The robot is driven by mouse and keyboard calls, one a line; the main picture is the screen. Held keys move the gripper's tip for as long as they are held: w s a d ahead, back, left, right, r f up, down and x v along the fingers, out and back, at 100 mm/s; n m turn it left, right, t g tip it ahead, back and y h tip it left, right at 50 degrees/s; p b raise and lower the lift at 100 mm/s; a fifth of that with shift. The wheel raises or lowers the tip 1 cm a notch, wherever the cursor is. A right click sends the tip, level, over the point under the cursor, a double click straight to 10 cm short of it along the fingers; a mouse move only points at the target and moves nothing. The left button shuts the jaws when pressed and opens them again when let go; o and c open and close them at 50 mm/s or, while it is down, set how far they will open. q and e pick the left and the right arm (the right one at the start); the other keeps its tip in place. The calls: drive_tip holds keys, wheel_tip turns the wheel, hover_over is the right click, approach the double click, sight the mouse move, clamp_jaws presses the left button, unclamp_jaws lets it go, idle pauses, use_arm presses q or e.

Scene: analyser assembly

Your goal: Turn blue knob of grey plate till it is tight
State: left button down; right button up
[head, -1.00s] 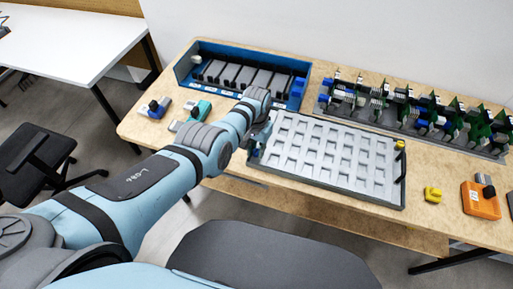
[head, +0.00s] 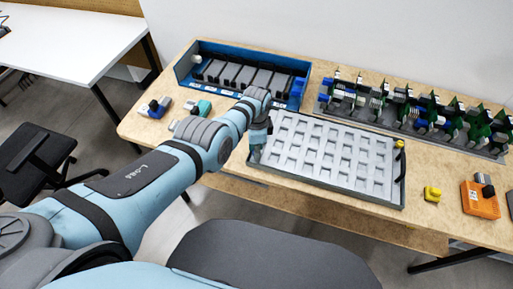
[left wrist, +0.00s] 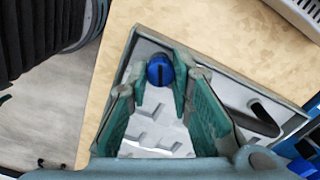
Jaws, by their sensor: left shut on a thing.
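The grey plate (head: 322,188) lies on the wooden table, with rows of light recesses across it. Its blue knob (left wrist: 160,70) is round with a dark slot and sits at a corner of the plate in the left wrist view. My left gripper (head: 256,158) points down at the plate's left front corner and hides the knob in the head view. In the left wrist view its two green fingers (left wrist: 160,66) are closed on either side of the knob. My right gripper is not in view.
A blue tray (head: 245,97) with dark slots stands behind, and a rack of green boards (head: 425,125) stands at the back right. A yellow knob (head: 400,144) sits at the plate's far right corner. A yellow block (head: 432,194) and an orange box (head: 480,200) lie to the right.

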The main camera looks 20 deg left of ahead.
use_arm(q)
drive_tip(key=m, duration=0.7)
drive_tip(key=shift+w+r, duration=0.1)
drive_tip(key=shift+w, duration=0.05)
drive_tip(key=m, duration=0.6)
drive_tip(key=shift+w+m, duration=0.1)
drive_tip(key=shift+m, duration=0.3)
drive_tip(key=m, duration=0.4)
drive_tip(key=shift+r+m, duration=0.1)
drive_tip(key=shift+m, duration=1.8)
drive_tip(key=c, duration=1.6)
unclamp_jaws()
drive_tip(key=shift+o, duration=0.9)
